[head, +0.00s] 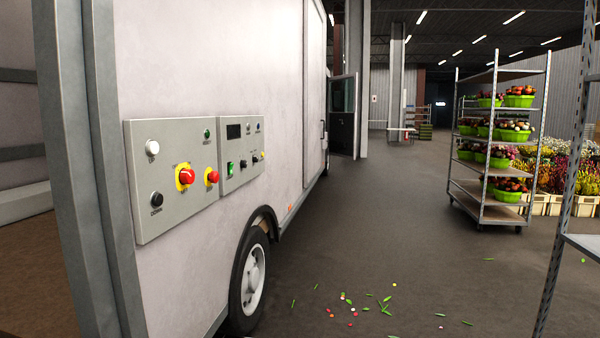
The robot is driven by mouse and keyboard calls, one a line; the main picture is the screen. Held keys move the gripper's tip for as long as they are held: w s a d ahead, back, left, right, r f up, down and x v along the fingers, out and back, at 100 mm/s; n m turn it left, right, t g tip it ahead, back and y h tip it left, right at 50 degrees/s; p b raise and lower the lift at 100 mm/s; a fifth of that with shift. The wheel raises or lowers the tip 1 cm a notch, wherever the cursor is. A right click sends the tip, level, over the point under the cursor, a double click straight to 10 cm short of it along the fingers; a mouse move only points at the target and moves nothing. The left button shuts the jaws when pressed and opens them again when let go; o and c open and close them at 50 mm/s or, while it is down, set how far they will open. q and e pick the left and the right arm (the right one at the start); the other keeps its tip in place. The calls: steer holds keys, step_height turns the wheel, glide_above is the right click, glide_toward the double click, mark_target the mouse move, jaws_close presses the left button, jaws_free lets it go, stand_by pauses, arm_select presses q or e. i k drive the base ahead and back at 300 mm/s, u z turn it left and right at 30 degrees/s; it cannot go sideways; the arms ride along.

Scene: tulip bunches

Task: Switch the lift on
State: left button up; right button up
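A grey control panel (172,205) is fixed to the side of a white truck (215,60), at the left. It carries a white button (152,147) at upper left and a black button (156,199) labelled DOWN below it. A red mushroom button on a yellow ring (186,176) and a smaller red knob (212,177) sit to the right. A green indicator (207,134) is above. A second panel (226,132) beside it has a dark display (234,131), a green switch (230,168) and black knobs (243,164). Neither of my grippers shows.
The truck's rear wheel (250,284) stands below the panels. Petals and leaves (385,304) litter the open floor. A shelf trolley (486,195) with flowers in green tubs stands at the right. A nearer metal rack post (560,190) rises at the right edge.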

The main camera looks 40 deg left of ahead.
mark_target(186, 175)
steer(key=u, duration=0.3)
steer(key=i, duration=1.95)
steer(key=u, duration=0.95)
